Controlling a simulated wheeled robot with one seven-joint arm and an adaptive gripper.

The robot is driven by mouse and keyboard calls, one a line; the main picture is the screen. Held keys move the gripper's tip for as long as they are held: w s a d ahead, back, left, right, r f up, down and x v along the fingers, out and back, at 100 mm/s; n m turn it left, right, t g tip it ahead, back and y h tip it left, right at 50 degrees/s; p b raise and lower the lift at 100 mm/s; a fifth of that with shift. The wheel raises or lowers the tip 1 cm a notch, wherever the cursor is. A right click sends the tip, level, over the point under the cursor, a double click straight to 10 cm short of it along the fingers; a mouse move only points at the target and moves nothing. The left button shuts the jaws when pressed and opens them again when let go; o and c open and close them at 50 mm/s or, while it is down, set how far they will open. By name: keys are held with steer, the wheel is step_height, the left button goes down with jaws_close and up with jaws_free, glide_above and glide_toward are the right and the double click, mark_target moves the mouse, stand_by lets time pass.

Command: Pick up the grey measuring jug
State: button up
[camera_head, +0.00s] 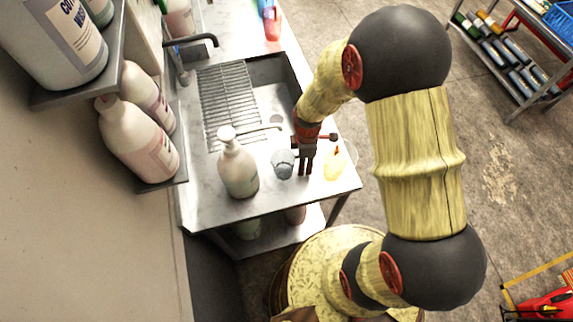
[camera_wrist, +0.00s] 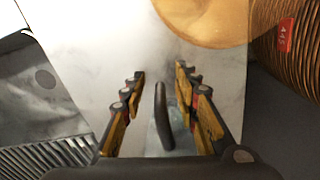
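The grey measuring jug (camera_head: 283,163) stands upright on the metal sink bench, between a white pump bottle and my gripper. My gripper (camera_head: 307,171) points down just to the right of the jug in the head view. In the wrist view my gripper (camera_wrist: 163,84) has its two fingers apart. A dark upright bar (camera_wrist: 160,105), which looks like the jug's handle, shows between the fingers, with a gap on each side. Most of the jug's body is hidden in the wrist view.
The white pump bottle (camera_head: 238,168) stands left of the jug. A yellow see-through vessel (camera_head: 334,166) stands close on the right of my gripper. The sink basin (camera_head: 272,100) and ridged drainer (camera_head: 228,98) lie behind. Large bottles (camera_head: 138,142) fill the left shelf.

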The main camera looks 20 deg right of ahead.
steer(key=shift+c, duration=0.7)
jaws_close()
